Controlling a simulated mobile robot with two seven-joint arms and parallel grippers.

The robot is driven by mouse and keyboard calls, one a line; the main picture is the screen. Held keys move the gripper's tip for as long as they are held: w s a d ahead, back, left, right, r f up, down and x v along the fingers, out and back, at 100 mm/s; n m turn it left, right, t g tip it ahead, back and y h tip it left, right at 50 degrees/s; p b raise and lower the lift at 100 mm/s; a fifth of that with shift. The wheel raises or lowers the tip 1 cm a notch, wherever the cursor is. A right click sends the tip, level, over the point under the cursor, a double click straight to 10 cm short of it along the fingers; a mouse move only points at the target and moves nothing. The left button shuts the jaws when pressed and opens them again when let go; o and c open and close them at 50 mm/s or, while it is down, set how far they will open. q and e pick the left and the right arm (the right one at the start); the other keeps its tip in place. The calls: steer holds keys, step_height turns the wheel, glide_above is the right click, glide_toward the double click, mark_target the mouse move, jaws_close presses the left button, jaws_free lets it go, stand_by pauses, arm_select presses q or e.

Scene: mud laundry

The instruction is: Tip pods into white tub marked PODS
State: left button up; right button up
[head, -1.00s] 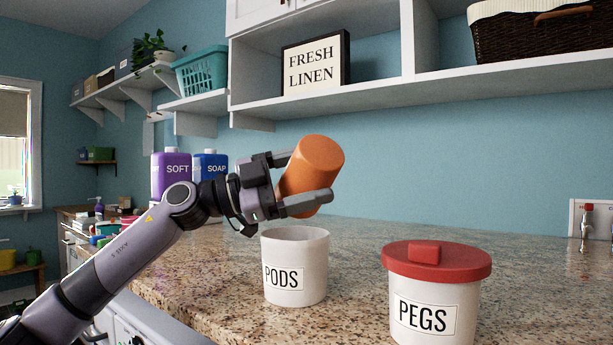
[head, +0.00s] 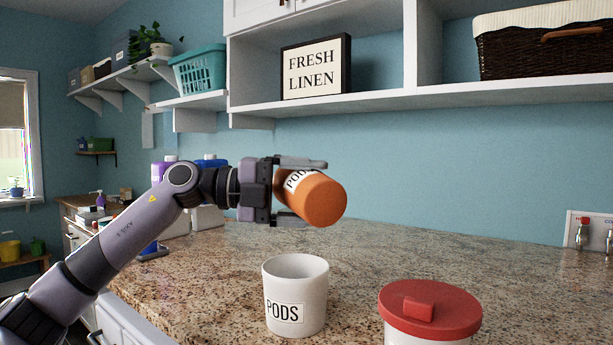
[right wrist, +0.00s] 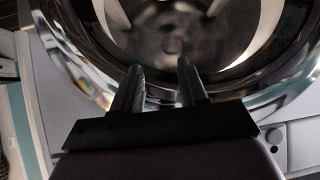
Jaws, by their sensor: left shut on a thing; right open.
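My left gripper (head: 301,190) is shut on an orange container (head: 318,202) with a white label that partly reads PODS. The container is tilted, its orange end facing down and to the right, above the white tub. The white tub marked PODS (head: 297,312) stands upright on the counter below, its top open. I see no pods in it, but its floor is hidden. My right gripper (right wrist: 158,75) shows in the right wrist view, open and empty, in front of a round, shiny metal rim with glass.
A white tub with a red lid (head: 431,308) stands right of the PODS tub on the granite counter (head: 400,265). Purple (head: 165,168) and blue (head: 210,162) bottles stand behind my left arm. A white shelf (head: 400,98) hangs above.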

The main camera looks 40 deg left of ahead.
arm_select(q)
steer(key=shift+r+m+y, duration=0.4)
steer(key=shift+r+m, duration=0.2)
steer(key=shift+m, duration=0.4)
step_height(320, 180, up, 2)
steer(key=m+y, duration=0.2)
steer(key=m, duration=0.2)
steer(key=shift+y, duration=0.3)
step_height(320, 180, up, 2)
steer(key=m+y, duration=0.2)
steer(key=m, duration=0.1)
steer(key=m+y, duration=0.1)
steer(key=r+m+y, duration=0.1)
steer(key=shift+m, duration=0.4)
